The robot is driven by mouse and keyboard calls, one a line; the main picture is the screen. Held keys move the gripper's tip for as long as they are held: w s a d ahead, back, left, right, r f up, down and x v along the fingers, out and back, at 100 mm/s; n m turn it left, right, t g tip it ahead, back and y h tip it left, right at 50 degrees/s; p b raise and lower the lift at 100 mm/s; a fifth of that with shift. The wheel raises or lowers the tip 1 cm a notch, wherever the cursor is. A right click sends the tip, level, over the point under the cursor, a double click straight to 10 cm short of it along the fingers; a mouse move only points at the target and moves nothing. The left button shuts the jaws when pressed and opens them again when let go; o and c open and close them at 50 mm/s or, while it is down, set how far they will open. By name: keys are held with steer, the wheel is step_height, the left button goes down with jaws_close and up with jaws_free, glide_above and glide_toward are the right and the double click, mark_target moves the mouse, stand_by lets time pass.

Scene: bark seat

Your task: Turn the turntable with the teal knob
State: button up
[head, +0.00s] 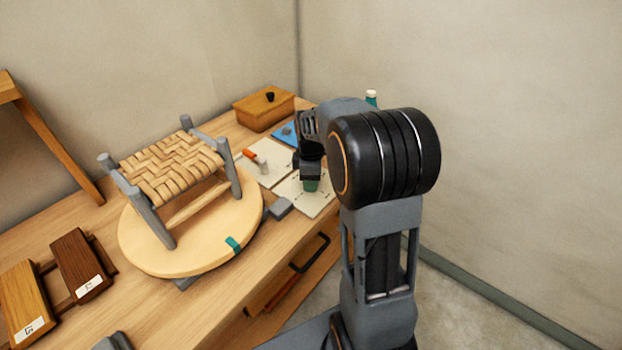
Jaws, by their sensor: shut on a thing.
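The round pale wooden turntable (200,256) lies on the bench at left centre. A small grey stool with a woven bark seat (170,168) stands on it. A teal mark (234,244) sits on the turntable's near rim. A grey block (280,207) lies between the turntable's rim and the knob. My gripper and arm hide any link between block and knob.
White cards (268,172) lie near my gripper, one bearing an orange-handled tool (249,154). A wooden box (264,108) with a black knob stands at the back. Two labelled wooden blocks (80,264) lie at left. Below the bench's front edge is a dark handle (310,253).

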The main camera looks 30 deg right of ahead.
steer(key=c, duration=0.3)
steer(key=shift+m, duration=0.3)
steer(key=m+p, duration=0.1)
steer(key=m, duration=0.1)
steer(key=shift+m, duration=0.4)
steer(key=m, duration=0.4)
steer(key=shift+m+p, duration=0.3)
steer(key=shift+p, duration=0.1)
steer(key=m, duration=0.5)
steer(key=shift+p, duration=0.4)
steer(key=shift+m, duration=2.3)
